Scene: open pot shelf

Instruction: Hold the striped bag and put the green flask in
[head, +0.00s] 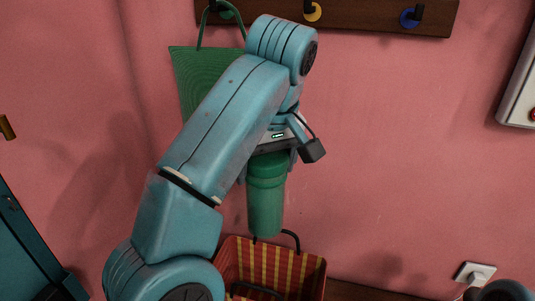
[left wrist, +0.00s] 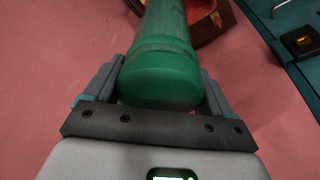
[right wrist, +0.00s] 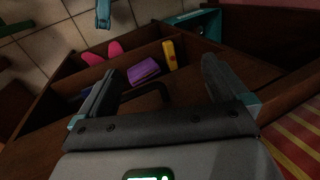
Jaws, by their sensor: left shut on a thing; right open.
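The green flask (head: 265,205) hangs upright in my left gripper (head: 268,168), which is shut on its upper end; it also shows between the jaws in the left wrist view (left wrist: 164,75). The striped bag (head: 280,265), red and yellow, stands open below, its mouth just under the flask's lower end. Its dark handles show at the rim. In the right wrist view its striped cloth (right wrist: 295,140) lies at lower right.
A green hanging bag (head: 200,75) hangs from a dark wooden hook rail (head: 365,18) behind my left arm. A wall socket with a plug (head: 477,273) is at lower right. In the right wrist view, a brown wooden compartment holds a purple item (right wrist: 144,70) and a yellow one (right wrist: 169,54).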

